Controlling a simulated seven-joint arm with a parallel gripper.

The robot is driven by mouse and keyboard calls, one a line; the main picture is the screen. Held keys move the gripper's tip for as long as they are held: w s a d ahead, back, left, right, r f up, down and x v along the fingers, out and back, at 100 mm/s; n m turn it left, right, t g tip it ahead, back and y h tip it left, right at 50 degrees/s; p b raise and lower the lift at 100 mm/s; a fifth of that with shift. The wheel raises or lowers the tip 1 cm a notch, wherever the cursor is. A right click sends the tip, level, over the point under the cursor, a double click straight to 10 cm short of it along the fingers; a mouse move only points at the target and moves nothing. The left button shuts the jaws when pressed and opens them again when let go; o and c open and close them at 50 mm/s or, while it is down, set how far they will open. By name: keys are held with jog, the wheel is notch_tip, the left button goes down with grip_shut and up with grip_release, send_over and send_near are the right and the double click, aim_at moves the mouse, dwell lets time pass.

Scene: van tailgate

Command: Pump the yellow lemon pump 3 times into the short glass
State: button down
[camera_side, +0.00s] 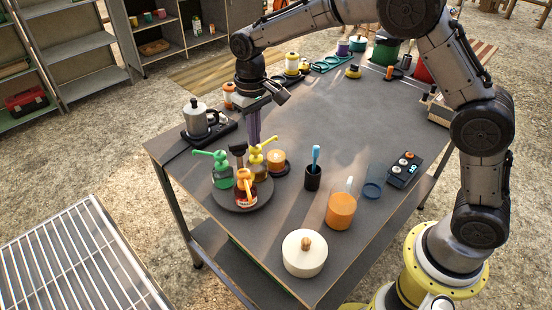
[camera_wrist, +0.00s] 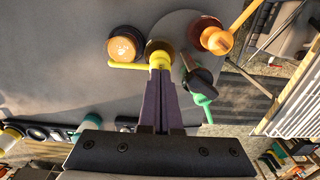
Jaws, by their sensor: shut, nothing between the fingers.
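The yellow lemon pump (camera_side: 256,157) stands on a round dark tray (camera_side: 234,205) among other pump bottles. In the wrist view its yellow head (camera_wrist: 158,59) has a spout pointing left, towards the short glass. The short glass (camera_side: 277,156) holds something amber and sits on a dark coaster beside the tray; from above it is a round amber top with pale marks (camera_wrist: 125,45). My gripper (camera_side: 254,143) points down with its purple fingers shut and empty. Its tips (camera_wrist: 160,72) are right at the yellow head; I cannot tell whether they touch it.
A green pump (camera_side: 221,168), an orange pump (camera_side: 245,181) and a dark pump (camera_side: 238,151) crowd the tray. A moka pot (camera_side: 196,118) stands behind left. A tall glass of orange drink (camera_side: 341,208), a dark cup (camera_side: 313,178) and a white lidded pot (camera_side: 304,254) stand in front right.

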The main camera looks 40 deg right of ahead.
jog(key=shift+f, duration=1.1)
jog(key=shift+r, duration=1.55)
jog(key=shift+r, duration=2)
jog(key=shift+d, duration=0.1)
